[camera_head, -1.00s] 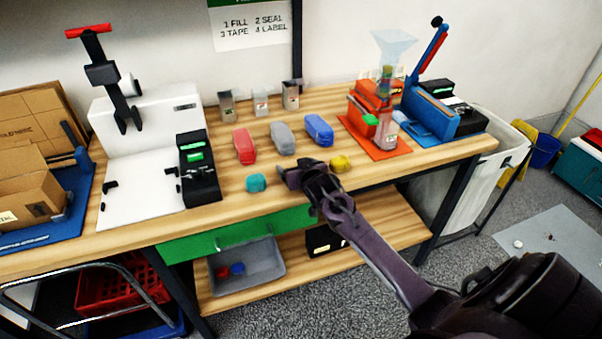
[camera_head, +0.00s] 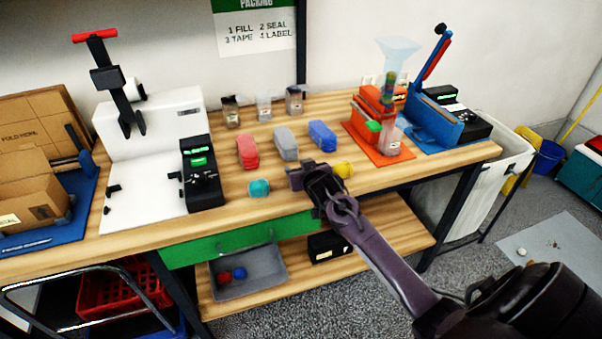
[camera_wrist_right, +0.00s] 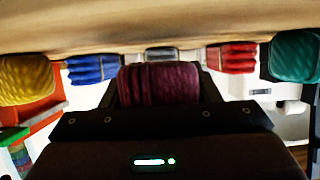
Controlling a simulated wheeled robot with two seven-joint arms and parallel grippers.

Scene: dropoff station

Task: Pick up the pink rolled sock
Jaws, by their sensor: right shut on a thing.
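My right gripper (camera_head: 308,177) is over the front edge of the wooden table, between a teal rolled sock (camera_head: 259,188) and a yellow rolled sock (camera_head: 343,170). In the right wrist view the gripper (camera_wrist_right: 158,88) is shut on a dark pinkish-purple rolled sock (camera_wrist_right: 158,82), which looks shaded. This is the only sock near pink that I see. In the head view the gripper hides it. Whether it touches the table is hard to tell. My left gripper is not in view.
Red (camera_head: 247,152), grey (camera_head: 285,143) and blue (camera_head: 322,135) bundles lie behind the gripper. An orange stand (camera_head: 378,145) with a funnel is to the right, a black device (camera_head: 201,175) to the left. A grey bin (camera_head: 250,275) sits on the lower shelf.

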